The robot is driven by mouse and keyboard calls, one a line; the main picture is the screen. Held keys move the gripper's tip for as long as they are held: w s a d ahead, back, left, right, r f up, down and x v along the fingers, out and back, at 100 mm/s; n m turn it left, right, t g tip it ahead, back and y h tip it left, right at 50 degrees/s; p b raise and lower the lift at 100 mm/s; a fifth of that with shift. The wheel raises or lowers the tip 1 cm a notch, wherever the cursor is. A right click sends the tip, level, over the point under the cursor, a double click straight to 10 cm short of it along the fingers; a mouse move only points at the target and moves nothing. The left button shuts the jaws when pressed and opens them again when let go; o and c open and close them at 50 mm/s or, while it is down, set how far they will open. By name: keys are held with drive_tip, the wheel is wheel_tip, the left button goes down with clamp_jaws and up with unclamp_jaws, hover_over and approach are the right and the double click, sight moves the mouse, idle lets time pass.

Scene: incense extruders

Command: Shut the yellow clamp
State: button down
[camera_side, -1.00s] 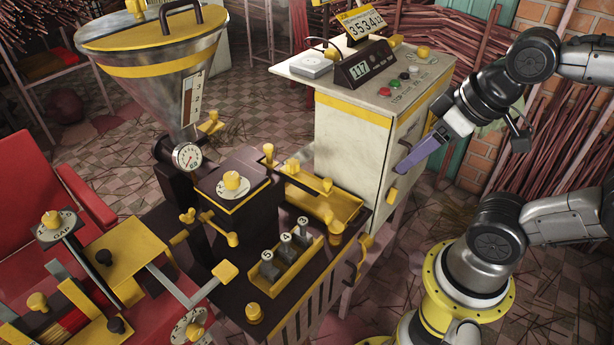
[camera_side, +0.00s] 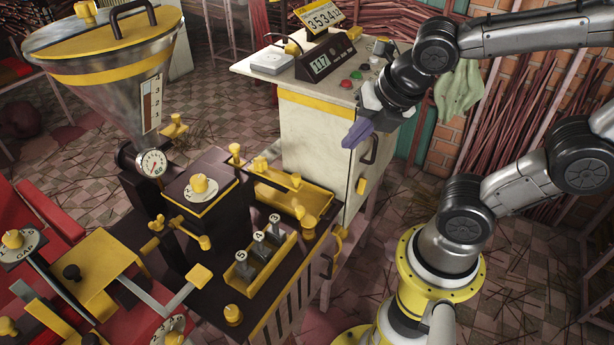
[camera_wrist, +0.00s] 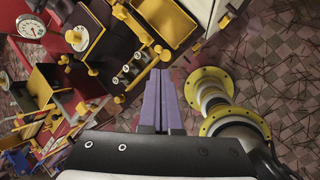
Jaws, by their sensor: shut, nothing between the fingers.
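My gripper (camera_side: 356,134) has long purple fingers and is shut and empty. It is in the air in front of the cream cabinet, right of and above the dark machine table. In the wrist view the fingers (camera_wrist: 158,90) lie together and point toward the table. I cannot tell for sure which part is the yellow clamp. Candidates are the dark bar with yellow knobs (camera_side: 268,170) above the yellow tray, and the yellow-knobbed lever (camera_side: 184,232) on the dark block's front. My gripper is apart from both.
The cream cabinet (camera_side: 318,140) carries a display (camera_side: 322,63), buttons and a dark door handle (camera_side: 370,148). A yellow rack (camera_side: 265,256) holds several numbered dies. A funnel hopper (camera_side: 110,80) with gauge (camera_side: 152,163) stands left. Open air lies between my gripper and the table.

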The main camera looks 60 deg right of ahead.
wheel_tip(320, 180, down, 4)
drive_tip(key=w+a+n+g, duration=0.1)
drive_tip(key=w+a+n, duration=0.1)
drive_tip(key=n, duration=0.5)
approach(284, 182)
drive_tip(key=shift+s+d+f, duration=0.1)
drive_tip(key=shift+s+f, duration=0.35)
drive_tip(key=shift+f, duration=0.25)
drive_tip(key=shift+s+d+f, duration=0.1)
drive_tip(key=shift+s+f, duration=0.35)
drive_tip(key=shift+f, duration=0.3)
drive_tip(key=shift+s+d+f, duration=0.1)
drive_tip(key=shift+s+f, duration=0.35)
drive_tip(key=shift+f, duration=0.25)
drive_tip(key=shift+w+a, duration=0.1)
drive_tip(key=shift+w, duration=2.1)
drive_tip(key=shift+r, duration=0.1)
